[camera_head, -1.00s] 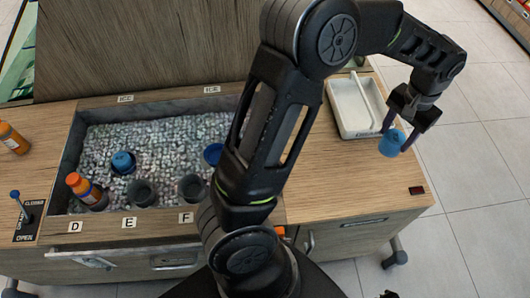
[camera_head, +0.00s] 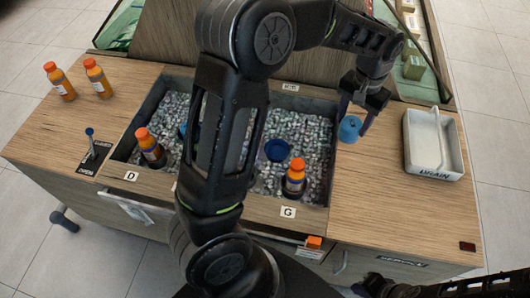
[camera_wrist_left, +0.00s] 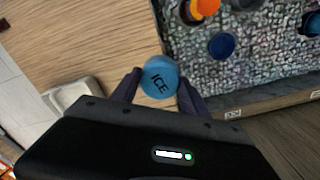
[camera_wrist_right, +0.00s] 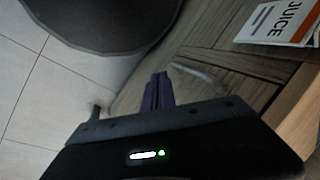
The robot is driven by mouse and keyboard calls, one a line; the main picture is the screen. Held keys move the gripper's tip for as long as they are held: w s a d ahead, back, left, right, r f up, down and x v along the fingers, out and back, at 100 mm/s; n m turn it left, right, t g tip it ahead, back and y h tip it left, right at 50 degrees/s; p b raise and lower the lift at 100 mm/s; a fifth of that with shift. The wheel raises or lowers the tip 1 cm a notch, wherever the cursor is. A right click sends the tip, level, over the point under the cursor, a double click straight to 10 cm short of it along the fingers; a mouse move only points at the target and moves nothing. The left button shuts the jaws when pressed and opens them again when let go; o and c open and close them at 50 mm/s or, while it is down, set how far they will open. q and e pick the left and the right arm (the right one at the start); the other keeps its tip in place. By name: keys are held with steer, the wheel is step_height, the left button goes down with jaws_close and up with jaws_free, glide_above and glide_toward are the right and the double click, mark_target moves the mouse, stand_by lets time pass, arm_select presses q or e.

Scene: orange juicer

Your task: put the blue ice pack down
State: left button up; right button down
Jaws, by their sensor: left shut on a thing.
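The blue ice pack (camera_head: 350,128) is a short round cylinder. In the left wrist view its top (camera_wrist_left: 159,77) reads "ICE". My left gripper (camera_head: 356,118) is shut on it, one finger on each side. It hangs over bare wood just right of the ice bin, seemingly above the surface; the gap is hard to judge. My right gripper (camera_wrist_right: 158,90) has its fingers together and empty in the right wrist view, low beside the cabinet front.
The ice bin (camera_head: 322,100) holds another blue lid (camera_head: 277,150) and orange-capped bottles at D (camera_head: 150,148) and G (camera_head: 296,178). A white drain tray (camera_head: 412,148) stands at the right. Two bottles stand at far left. My left arm hides part of the bin.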

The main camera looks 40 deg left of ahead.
stand_by(0.3)
arm_select(q)
steer(key=s+a+f+m+b, duration=0.3)
steer(key=a+f+m+b, duration=0.1)
steer(key=a, duration=0.5)
steer(key=s+a+f+m+b, duration=0.3)
steer(key=a+f+m, duration=0.4)
steer(key=a, duration=0.3)
steer(key=shift+a+m+b, duration=0.25)
steer(key=shift+m+b, duration=0.35)
steer(key=shift+b, duration=0.3)
step_height(320, 180, down, 6)
steer(key=shift+f, duration=0.1)
steer(key=shift+f, duration=1.85)
